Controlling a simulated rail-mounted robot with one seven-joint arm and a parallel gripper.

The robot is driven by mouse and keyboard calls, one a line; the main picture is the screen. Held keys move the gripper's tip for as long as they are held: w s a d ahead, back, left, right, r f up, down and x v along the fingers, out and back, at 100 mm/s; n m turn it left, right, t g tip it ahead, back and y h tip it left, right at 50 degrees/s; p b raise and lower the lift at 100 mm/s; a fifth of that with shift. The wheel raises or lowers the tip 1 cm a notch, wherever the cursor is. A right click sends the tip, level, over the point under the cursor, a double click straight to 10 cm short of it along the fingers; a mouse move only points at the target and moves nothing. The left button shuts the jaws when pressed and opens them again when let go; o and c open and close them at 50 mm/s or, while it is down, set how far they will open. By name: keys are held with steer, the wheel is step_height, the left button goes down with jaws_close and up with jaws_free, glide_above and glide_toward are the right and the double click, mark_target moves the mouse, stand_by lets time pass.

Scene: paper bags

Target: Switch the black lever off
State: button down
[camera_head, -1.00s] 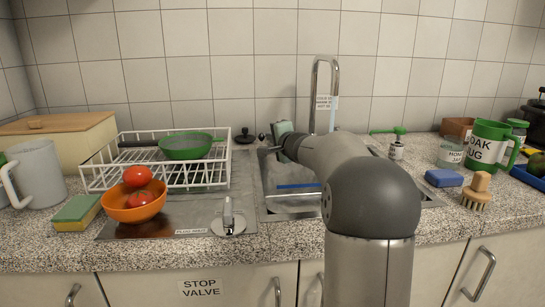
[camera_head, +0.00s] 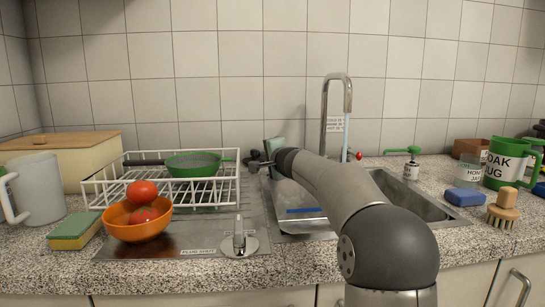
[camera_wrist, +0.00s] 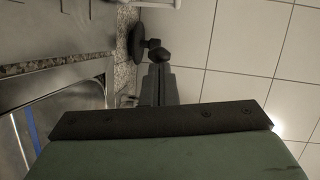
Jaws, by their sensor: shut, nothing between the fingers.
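Small black knob-like parts (camera_head: 254,156) stand at the back of the counter, between the dish rack and the sink. In the wrist view they show as a dark disc (camera_wrist: 136,42) and a rounded black knob (camera_wrist: 158,52); I cannot tell for sure which is the lever. My gripper (camera_wrist: 158,68) is shut and empty, its fingertips close to the knob; contact cannot be made out.
A tall chrome faucet (camera_head: 338,78) stands behind the sink (camera_head: 415,196), with a bluish streak below its spout.

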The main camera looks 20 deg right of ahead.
steer(key=shift+w+a+r, duration=0.1)
steer(key=shift+a+r, duration=0.25)
steer(key=shift+a, duration=0.25)
steer(key=shift+s+d+f, duration=0.1)
steer(key=shift+s, duration=0.15)
steer(key=s+b, duration=0.1)
steer(key=s, duration=0.3)
steer(key=s+a+r+b, duration=0.1)
steer(key=s, duration=0.3)
steer(key=s+a+b, duration=0.1)
steer(key=s, duration=0.3)
steer(key=shift+s+a+r, duration=0.1)
steer(key=shift+s+r, duration=0.05)
steer(key=shift+r, duration=0.15)
